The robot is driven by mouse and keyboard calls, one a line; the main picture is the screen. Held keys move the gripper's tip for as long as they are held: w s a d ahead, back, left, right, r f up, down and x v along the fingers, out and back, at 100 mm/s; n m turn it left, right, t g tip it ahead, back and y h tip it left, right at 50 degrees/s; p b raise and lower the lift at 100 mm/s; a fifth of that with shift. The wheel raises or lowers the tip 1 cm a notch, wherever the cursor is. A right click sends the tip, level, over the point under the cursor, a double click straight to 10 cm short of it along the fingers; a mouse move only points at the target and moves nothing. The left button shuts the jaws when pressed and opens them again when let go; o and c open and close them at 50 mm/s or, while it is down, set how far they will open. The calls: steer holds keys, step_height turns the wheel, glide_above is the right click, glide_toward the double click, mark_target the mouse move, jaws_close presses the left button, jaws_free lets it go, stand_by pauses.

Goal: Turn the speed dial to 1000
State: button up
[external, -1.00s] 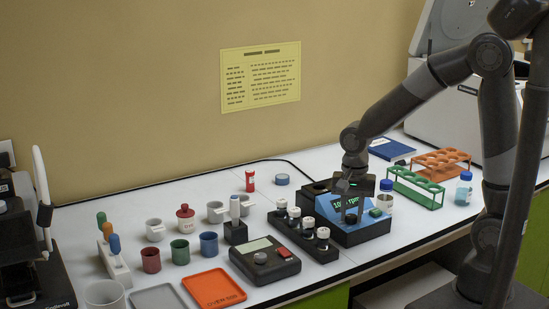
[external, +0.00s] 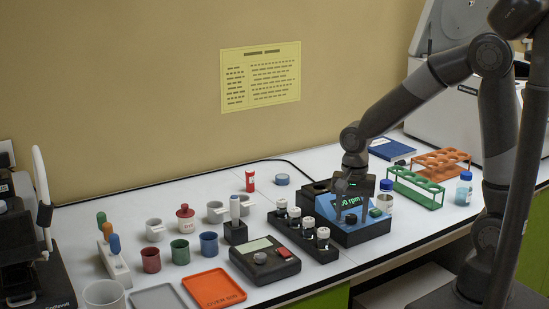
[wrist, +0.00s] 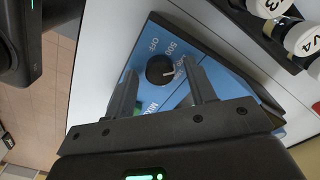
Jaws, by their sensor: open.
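The speed dial (wrist: 160,69) is a round black knob with a pale pointer line, on the blue sloped panel (wrist: 205,75) of the stirrer. In the wrist view the pointer is toward the right, past the 500 mark. OFF and 500 are readable; the label beyond 500 is partly hidden by a finger, as is MAX. My gripper (wrist: 158,80) is open, with one finger on each side of the dial; I cannot tell whether they touch it. In the external view the display (external: 349,199) shows green digits ending in "0 rpm", the front ones hidden by my gripper.
A black rack (external: 303,238) with white-capped vials stands just left of the stirrer. A green tube rack (external: 415,188) and a small blue-capped bottle (external: 386,199) stand to its right. A grey-and-black meter (external: 264,260) is farther left.

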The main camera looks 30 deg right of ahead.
mark_target(352, 216)
step_height(352, 216, up, 11)
stand_by(0.5)
steer(key=shift+f, duration=0.1)
steer(key=s+d+r+n+t, duration=0.2)
steer(key=s+d+n, duration=0.2)
steer(key=d, duration=0.5)
steer(key=s+d+r+n+t, duration=0.3)
steer(key=s+d+n, duration=0.2)
steer(key=d, duration=0.5)
steer(key=shift+s+r+t, duration=0.3)
steer(key=shift+s, duration=0.25)
steer(key=shift+c, duration=0.5)
stand_by(0.9)
